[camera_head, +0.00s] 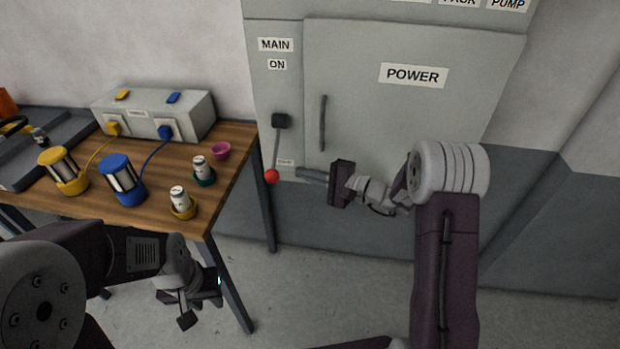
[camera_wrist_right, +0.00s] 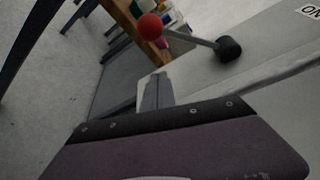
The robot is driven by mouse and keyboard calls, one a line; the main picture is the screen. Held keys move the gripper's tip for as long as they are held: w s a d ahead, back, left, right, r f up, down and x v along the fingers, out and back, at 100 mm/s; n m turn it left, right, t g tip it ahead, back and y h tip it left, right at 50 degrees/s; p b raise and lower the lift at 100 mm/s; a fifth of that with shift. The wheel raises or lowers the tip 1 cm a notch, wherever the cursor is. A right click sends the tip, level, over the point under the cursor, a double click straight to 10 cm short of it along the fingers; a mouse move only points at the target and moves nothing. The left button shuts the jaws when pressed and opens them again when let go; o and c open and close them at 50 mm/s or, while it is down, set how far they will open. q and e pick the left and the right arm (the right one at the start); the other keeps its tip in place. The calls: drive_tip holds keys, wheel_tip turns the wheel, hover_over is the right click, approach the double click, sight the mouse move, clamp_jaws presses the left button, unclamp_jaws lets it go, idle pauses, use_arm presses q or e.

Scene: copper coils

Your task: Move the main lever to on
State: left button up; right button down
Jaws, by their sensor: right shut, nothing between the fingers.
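The main lever (camera_head: 277,148) is on the left part of the grey cabinet, under the MAIN and ON labels. Its arm hangs down from a dark pivot (camera_head: 281,121) and ends in a red ball (camera_head: 271,176). In the right wrist view the red ball (camera_wrist_right: 150,26) and pivot (camera_wrist_right: 229,48) lie beyond the fingers. My right gripper (camera_head: 306,174) is shut and empty, just right of the ball, with a gap between them in the right wrist view. My left gripper (camera_head: 203,306) hangs low in front of the table; its finger opening is unclear.
The cabinet door (camera_head: 410,100), labelled POWER, has a vertical handle (camera_head: 322,123) right of the lever. A wooden table (camera_head: 222,182) at left holds yellow and blue coils, small cups and a grey box (camera_head: 150,112) with cables. Open floor lies below the cabinet.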

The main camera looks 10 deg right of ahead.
drive_tip(key=a, duration=0.5)
drive_tip(key=shift+a+r, duration=0.35)
drive_tip(key=shift+s, duration=0.1)
wheel_tip(320, 180, up, 18)
drive_tip(key=s+m+g+p, duration=0.1)
drive_tip(key=m+g+p, duration=0.2)
drive_tip(key=p, duration=1)
drive_tip(key=s+m+g+p, duration=0.1)
drive_tip(key=m+g+p, duration=0.2)
drive_tip(key=m+p, duration=0.4)
drive_tip(key=shift+s+a+f+m+p, duration=0.25)
drive_tip(key=shift+s+a+m+p, duration=0.15)
drive_tip(key=shift+p, duration=2.95)
drive_tip(key=shift+w+r, duration=0.1)
drive_tip(key=shift+w, duration=0.1)
